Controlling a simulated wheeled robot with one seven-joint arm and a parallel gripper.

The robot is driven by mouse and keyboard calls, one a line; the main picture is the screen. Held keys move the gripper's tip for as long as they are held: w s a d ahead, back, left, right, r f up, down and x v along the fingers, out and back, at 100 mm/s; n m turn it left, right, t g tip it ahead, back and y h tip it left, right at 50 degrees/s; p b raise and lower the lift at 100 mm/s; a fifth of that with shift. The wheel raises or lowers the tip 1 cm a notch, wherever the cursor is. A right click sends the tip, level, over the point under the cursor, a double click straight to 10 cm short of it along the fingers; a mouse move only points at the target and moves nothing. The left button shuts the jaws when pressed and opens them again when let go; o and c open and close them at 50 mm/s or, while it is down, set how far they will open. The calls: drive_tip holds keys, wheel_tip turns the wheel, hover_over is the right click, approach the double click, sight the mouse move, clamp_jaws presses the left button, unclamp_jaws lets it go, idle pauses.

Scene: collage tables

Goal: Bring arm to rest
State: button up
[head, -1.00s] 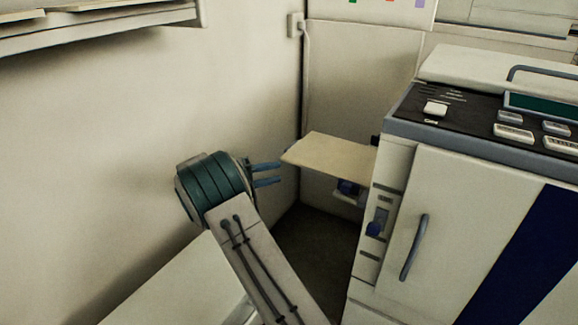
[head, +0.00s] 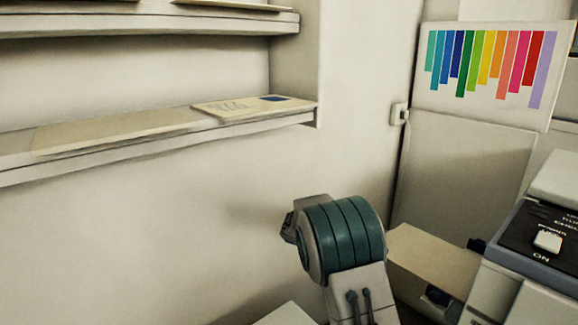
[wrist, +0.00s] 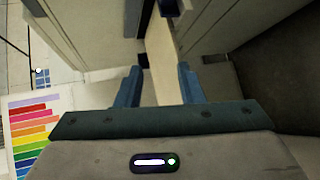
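My gripper (wrist: 159,84) is open in the wrist view, its two blue fingers apart with nothing held between them. Beyond the fingers is the beige tray (wrist: 160,55) of the machine. In the head view the teal wrist of my arm stands at the lower middle, left of the beige tray (head: 432,259), and my fingers are hidden there.
The machine (head: 540,250) with an ON button is at the right edge. Two wall shelves (head: 150,147) run along the left, and the lower one holds flat sheets or boards (head: 253,107). A colour-strip poster (head: 490,70) hangs on the back wall.

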drive_tip(key=s+a+r+t+y+p, duration=0.2)
drive_tip(key=s+a+r+y+p, duration=0.2)
drive_tip(key=s+r+y+p, duration=0.3)
drive_tip(key=s+a+r+t+y+p, duration=0.2)
drive_tip(key=s+a+r+y+p, duration=0.2)
drive_tip(key=s+r+p, duration=1.3)
drive_tip(key=s+r+y, duration=0.2)
drive_tip(key=s+r, duration=0.1)
drive_tip(key=s, duration=0.1)
drive_tip(key=shift+t+y, duration=0.4)
